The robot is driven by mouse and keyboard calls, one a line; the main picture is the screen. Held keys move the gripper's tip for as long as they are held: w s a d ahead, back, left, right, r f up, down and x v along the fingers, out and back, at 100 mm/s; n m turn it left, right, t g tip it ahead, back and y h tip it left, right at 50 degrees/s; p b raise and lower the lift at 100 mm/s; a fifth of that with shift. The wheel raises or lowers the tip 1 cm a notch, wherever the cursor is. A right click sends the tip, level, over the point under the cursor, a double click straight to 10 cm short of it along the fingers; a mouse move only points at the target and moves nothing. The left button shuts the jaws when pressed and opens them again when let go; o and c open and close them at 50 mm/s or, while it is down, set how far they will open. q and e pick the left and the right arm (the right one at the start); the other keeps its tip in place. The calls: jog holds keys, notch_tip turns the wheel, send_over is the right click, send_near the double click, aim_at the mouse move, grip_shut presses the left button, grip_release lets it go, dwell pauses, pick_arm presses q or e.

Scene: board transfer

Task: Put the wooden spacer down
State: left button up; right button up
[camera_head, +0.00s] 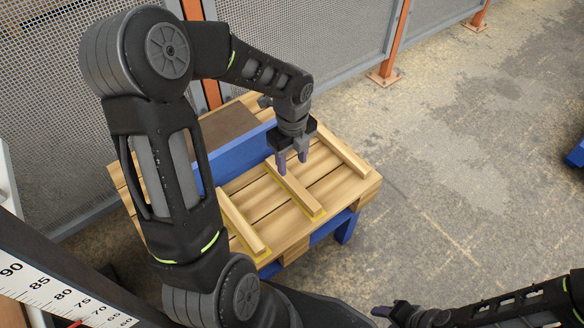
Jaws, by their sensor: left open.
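Three wooden spacers lie roughly parallel across a slatted wooden pallet (327,183): a left one (241,221), a middle one (294,189) and a right one (342,150). Yellow strips show beside the left and middle spacers. My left gripper (291,164) points down with its fingers apart, at the far end of the middle spacer. I cannot tell whether the fingers touch that spacer. It appears to rest on the pallet. My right gripper (384,311) shows only in part at the bottom right, away from the pallet.
A blue panel or box with a brown top (229,133) stands on the pallet's far left part. Blue legs (346,227) hold the pallet up. A mesh fence with orange posts (395,45) runs behind. The concrete floor at the right is clear, except a blue object (576,153) at the edge.

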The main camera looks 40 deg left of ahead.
pick_arm(q)
notch_tip(320, 180, up, 3)
jog(key=shift+r, duration=0.1)
dwell(0.6)
